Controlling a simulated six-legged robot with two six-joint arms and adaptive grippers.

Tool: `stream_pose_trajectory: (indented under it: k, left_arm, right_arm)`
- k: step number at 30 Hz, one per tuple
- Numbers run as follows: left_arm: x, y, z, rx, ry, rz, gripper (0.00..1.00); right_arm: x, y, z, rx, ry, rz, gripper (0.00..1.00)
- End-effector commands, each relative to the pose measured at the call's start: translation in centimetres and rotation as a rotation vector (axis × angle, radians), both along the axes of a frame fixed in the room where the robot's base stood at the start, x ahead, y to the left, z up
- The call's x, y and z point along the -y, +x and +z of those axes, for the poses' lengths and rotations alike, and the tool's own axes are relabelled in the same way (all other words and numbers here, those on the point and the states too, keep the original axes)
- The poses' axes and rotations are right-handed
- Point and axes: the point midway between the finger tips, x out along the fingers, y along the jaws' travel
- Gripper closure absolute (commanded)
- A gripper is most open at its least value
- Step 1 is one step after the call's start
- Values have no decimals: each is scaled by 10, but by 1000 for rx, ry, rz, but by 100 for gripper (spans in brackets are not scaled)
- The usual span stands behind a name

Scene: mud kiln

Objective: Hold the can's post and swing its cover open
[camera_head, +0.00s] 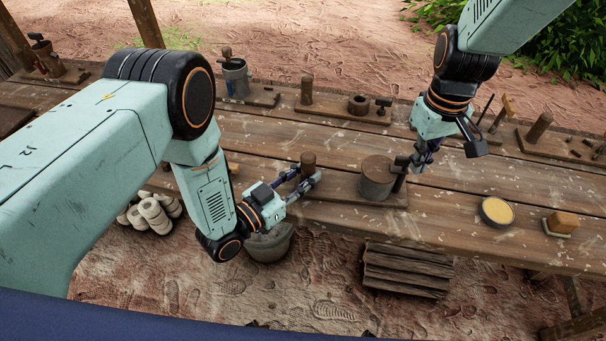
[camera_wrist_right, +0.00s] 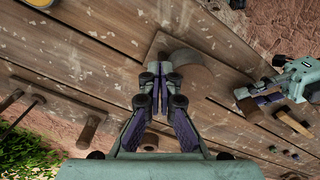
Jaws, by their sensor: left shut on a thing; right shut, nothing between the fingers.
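The can (camera_head: 377,185) is a grey-brown cylinder on a wooden board on the bench, its round brown cover (camera_head: 377,168) lying across the top. The post (camera_head: 308,160) is a short upright wooden peg at the left end of the same board. My left gripper (camera_head: 306,181) is shut on the post; it also shows in the right wrist view (camera_wrist_right: 262,95). My right gripper (camera_head: 412,165) is shut and empty at the can's right side, by a dark upright piece (camera_head: 399,180). In the right wrist view, its closed fingertips (camera_wrist_right: 160,70) lie beside the can (camera_wrist_right: 190,75). Whether they touch is unclear.
A yellow-topped round tin (camera_head: 496,211) and a tan block (camera_head: 563,222) lie to the right. Behind stand a board with pegs (camera_head: 345,108) and a grey bucket (camera_head: 235,78). Firewood (camera_head: 408,270) and another bucket (camera_head: 268,244) are below the front edge.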

Motion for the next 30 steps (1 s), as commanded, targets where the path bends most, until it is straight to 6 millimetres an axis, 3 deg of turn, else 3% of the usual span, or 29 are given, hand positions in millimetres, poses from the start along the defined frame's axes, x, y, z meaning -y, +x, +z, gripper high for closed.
stream_pose_trajectory:
  k: [30]
  left_arm:
    - [0,-1,-1,-4,0,-1,100]
  right_arm:
    - [-15,-4,0,-1,1,0,100]
